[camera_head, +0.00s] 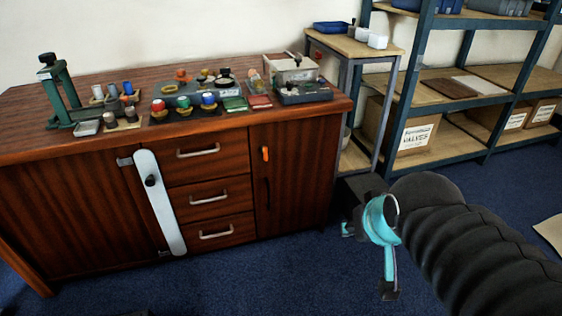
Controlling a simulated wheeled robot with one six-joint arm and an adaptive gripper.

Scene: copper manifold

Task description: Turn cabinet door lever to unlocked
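The lever (266,153) is a small orange handle, close to upright, high on the right-hand door (300,180) of a brown wooden cabinet. A dark vertical pull (267,193) sits below it on the same door. My gripper (368,261) is right of the cabinet and lower in the picture than the lever, apart from both. Its two turquoise-and-black fingers are spread, with nothing seen between them. The lever is in plain view. I cannot read any lock marking.
Three drawers (208,164) with metal handles lie left of the door. A pale upright bar (160,200) with a black knob crosses the cabinet front. Trays and fittings crowd the cabinet top (30,120). Shelving (410,110) stands to the right. Blue carpet (270,270) in front is clear.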

